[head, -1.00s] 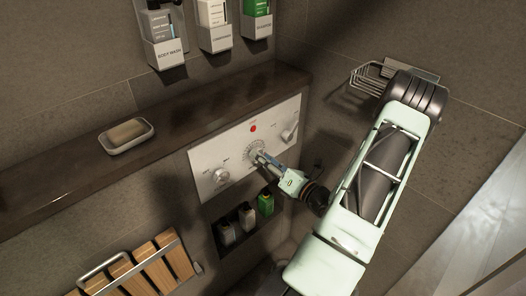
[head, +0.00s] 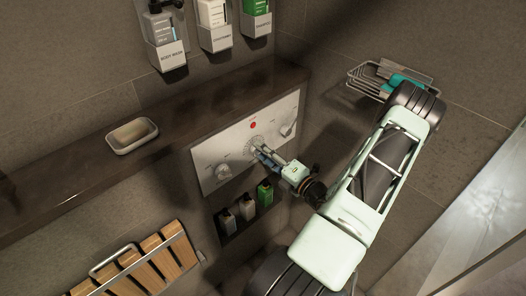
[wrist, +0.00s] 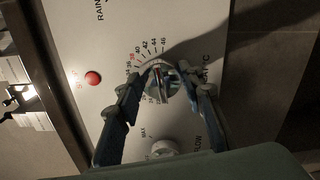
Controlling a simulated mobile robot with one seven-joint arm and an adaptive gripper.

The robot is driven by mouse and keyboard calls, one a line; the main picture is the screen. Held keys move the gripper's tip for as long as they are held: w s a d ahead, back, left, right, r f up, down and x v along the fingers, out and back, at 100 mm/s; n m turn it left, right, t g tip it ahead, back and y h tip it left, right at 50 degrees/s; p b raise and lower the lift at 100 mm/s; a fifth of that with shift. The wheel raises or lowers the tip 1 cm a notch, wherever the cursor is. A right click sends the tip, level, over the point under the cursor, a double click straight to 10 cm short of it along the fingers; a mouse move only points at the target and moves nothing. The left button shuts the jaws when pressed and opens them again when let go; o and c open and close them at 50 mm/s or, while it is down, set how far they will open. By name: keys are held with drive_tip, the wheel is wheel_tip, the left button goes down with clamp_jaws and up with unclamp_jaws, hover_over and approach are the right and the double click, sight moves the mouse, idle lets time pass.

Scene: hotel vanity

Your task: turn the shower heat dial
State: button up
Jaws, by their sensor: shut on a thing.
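The shower heat dial (wrist: 160,86) is a metal knob ringed by temperature numbers, in the middle of the white control panel (head: 208,157). In the head view my gripper (head: 262,152) reaches it from the lower right and covers most of it. In the wrist view the two blue-grey fingers of my gripper (wrist: 162,92) stand on either side of the dial, and the gripper is shut on it. The exact contact at the fingertips is hard to make out in the dim light.
A red button (head: 253,125) sits above the dial. A flow knob (head: 222,171) is at the panel's lower left, another knob (head: 289,129) at its right. A ledge holds a soap dish (head: 132,137). Small bottles (head: 265,193) stand in the niche below. A wire basket (head: 388,80) hangs at the right.

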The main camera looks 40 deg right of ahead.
idle(0.4)
drive_tip(key=o, duration=1.2)
drive_tip(key=shift+c, duration=0.2)
drive_tip(key=shift+s, duration=0.1)
drive_tip(key=s, duration=1.2)
drive_tip(key=shift+d, duration=0.45)
drive_tip(key=shift+w, duration=0.1)
